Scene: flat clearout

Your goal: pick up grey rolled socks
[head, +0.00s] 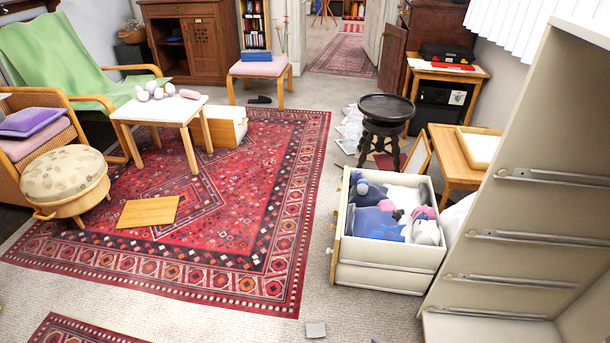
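Several small rolled bundles, which look like rolled socks, lie on the small white-topped table (163,109) at the left. One looks greyish white (143,95), and a pink one (189,94) lies at the right end. An open drawer box (392,252) on the floor at the right holds folded dark blue cloth (376,222), a blue-grey rounded bundle (362,187), pink pieces and a whitish-grey bundle (426,232). I cannot tell for sure which bundle is the grey rolled socks. Neither of my grippers is in view.
A cream cabinet frame with empty runners (540,178) stands at the right. A round stool (62,178) and wooden board (148,212) are at the left. A black stool (386,110) stands behind the drawer box. The red rug (235,215) is mostly clear.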

